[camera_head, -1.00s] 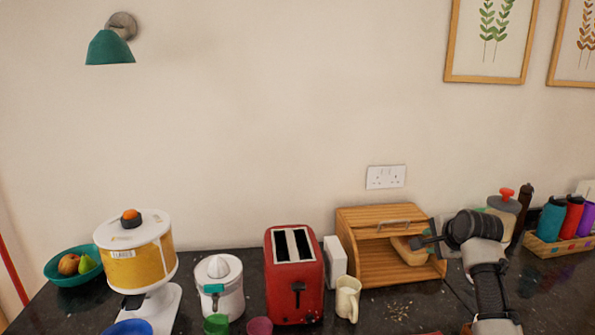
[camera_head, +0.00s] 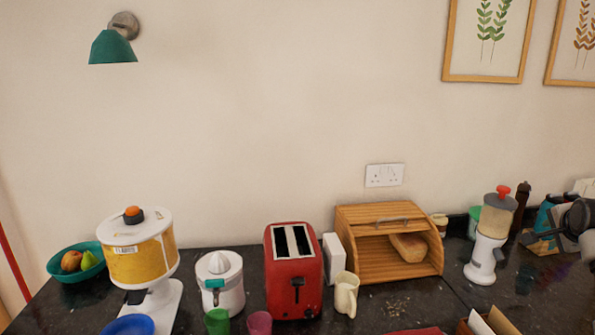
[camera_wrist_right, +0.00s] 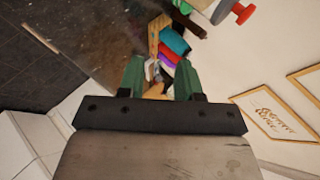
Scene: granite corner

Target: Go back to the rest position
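My right arm comes in at the right edge of the head view. My left gripper is in neither view.
The wooden bread box (camera_head: 352,258) is open with a loaf (camera_head: 409,247) inside. A red toaster (camera_head: 294,292), a cream jug (camera_head: 346,295), a juicer (camera_head: 219,283) and a yellow dispenser (camera_head: 141,263) stand left of it. A red-topped dispenser (camera_head: 488,246) stands near my right gripper.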

